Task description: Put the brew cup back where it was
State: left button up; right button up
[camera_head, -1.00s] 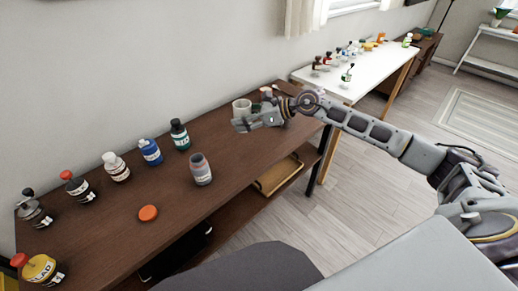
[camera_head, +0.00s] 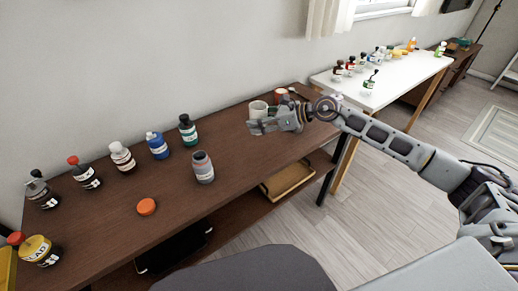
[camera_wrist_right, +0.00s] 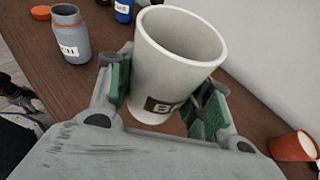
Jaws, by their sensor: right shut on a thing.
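The brew cup is a pale, off-white cup with a dark label starting with "B". It shows in the right wrist view (camera_wrist_right: 180,50) and in the head view (camera_head: 258,108), over the back right part of the brown table (camera_head: 236,140). My right gripper (camera_wrist_right: 165,95) is shut on the cup, with a green-padded finger on each side. It also shows in the head view (camera_head: 258,125). The cup looks roughly upright; I cannot tell whether its base touches the table. My left gripper is not in view.
An orange-red cup (camera_wrist_right: 295,146) stands close by at the cup's right. An open grey bottle (camera_head: 203,168) and an orange lid (camera_head: 146,206) are at the table's middle. Several capped bottles line its back and left. A white table (camera_head: 390,85) with small bottles stands beyond.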

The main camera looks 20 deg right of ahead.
notch_tip(320, 180, down, 5)
jog(key=shift+f+b, duration=0.1)
jog(key=shift+b, duration=0.25)
jog(key=shift+f, duration=0.3)
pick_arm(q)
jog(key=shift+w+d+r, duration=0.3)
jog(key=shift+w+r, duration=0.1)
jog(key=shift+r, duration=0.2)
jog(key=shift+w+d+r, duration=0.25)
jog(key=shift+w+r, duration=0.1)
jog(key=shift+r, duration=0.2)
pick_arm(e)
jog(key=shift+f, duration=0.1)
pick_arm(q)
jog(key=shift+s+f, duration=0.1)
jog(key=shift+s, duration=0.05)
pick_arm(e)
jog(key=shift+f, duration=0.3)
notch_tip(320, 180, down, 3)
jog(key=shift+r+b, duration=0.2)
jog(key=shift+b, duration=0.15)
jog(key=shift+f, duration=0.3)
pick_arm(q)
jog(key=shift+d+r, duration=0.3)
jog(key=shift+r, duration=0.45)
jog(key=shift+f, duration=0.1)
